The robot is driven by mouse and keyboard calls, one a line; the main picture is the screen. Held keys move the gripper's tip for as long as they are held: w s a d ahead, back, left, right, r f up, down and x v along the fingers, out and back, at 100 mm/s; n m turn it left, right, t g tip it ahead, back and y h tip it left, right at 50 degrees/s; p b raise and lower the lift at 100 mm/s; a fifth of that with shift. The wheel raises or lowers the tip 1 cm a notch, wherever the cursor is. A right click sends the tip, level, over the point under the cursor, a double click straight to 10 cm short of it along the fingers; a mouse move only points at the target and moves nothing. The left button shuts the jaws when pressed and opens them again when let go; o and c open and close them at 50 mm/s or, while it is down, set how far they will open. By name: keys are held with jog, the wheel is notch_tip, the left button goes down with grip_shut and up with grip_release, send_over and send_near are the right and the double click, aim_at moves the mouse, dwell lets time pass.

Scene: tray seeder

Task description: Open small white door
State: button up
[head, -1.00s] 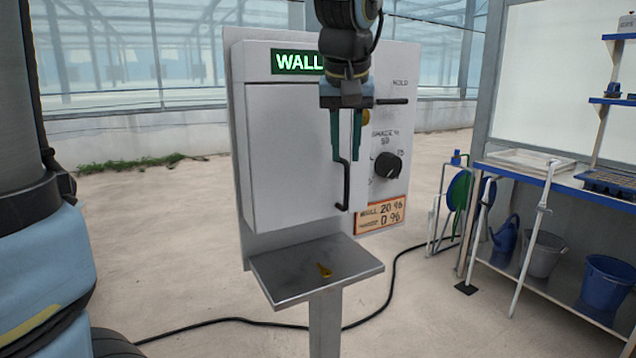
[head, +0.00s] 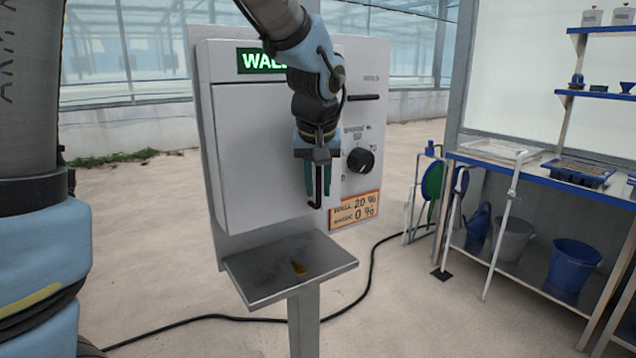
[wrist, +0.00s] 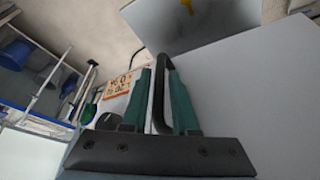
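The small white door (head: 255,150) is the large flat panel on the front of a white wall box, and it looks shut. Its black bar handle (head: 316,204) runs upright along the door's right edge. My gripper (head: 318,192) points down in front of the handle, with a green finger on each side of it. In the wrist view the handle (wrist: 160,85) passes between the two fingers of my gripper (wrist: 160,72), with a narrow gap showing. The fingers look open around the handle. The upper part of the handle is hidden behind my gripper in the head view.
A black dial (head: 361,160) and an orange label (head: 354,210) sit right of the handle. A metal shelf (head: 290,268) juts out below the door. A black cable (head: 190,317) crosses the floor. A bench (head: 548,180) with buckets stands at right; floor at left is clear.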

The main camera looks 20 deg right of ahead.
jog(key=shift+c, duration=0.3)
grip_shut()
dwell(1.1)
